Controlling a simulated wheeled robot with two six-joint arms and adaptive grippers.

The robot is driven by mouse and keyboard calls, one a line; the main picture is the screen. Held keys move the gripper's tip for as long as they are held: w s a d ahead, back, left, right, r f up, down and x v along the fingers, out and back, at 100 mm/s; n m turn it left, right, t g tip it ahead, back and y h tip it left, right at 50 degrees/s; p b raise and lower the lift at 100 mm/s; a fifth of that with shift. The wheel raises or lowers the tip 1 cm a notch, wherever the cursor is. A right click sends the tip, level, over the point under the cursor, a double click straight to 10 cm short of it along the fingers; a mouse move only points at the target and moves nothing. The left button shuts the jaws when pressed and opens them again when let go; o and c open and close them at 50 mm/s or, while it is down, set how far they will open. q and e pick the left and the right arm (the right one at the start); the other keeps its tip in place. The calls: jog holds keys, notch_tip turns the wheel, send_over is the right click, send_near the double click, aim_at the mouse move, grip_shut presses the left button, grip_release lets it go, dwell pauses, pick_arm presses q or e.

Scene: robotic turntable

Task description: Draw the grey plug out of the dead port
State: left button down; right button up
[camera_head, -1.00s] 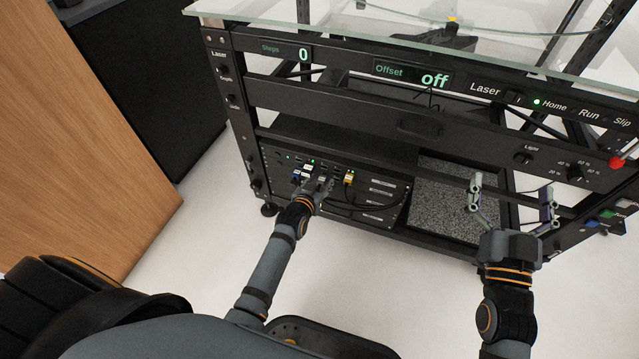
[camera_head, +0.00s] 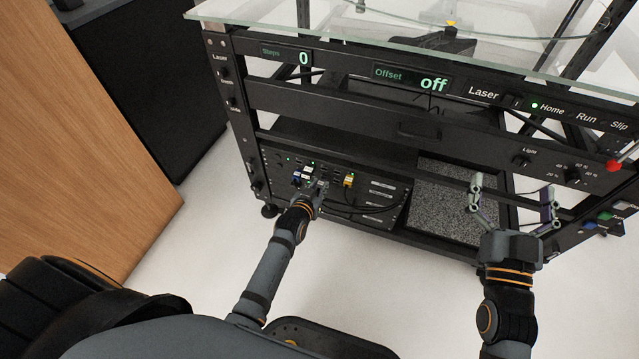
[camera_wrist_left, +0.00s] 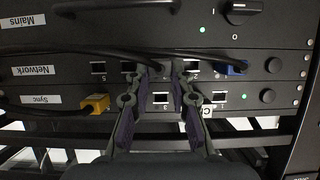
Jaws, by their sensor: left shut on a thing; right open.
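My left gripper (camera_head: 318,187) is at the port panel on the lower left of the rack. In the left wrist view its fingers (camera_wrist_left: 165,78) are shut on the grey plug, at the Network row. The plug is small and mostly hidden between the fingertips; I cannot tell how far it sits in its port. A black cable (camera_wrist_left: 112,54) runs to the fingertips. A blue plug (camera_wrist_left: 232,68) sits to their right, and a yellow plug (camera_wrist_left: 95,104) is in the Sync row at left. My right gripper (camera_head: 513,208) is open and empty in front of the rack's right side.
The Network (camera_wrist_left: 32,71) and Sync (camera_wrist_left: 41,100) rows have several open ports. Black cables (camera_head: 345,209) hang by the yellow plug (camera_head: 348,180). A speckled grey panel (camera_head: 443,200) lies right of the ports. The white floor (camera_head: 380,290) before the rack is clear.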

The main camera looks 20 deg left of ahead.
aim_at(319, 189)
pick_arm(q)
jog(key=shift+s+a+p, duration=0.1)
jog(key=shift+s+p, duration=1.05)
jog(key=shift+s, duration=0.5)
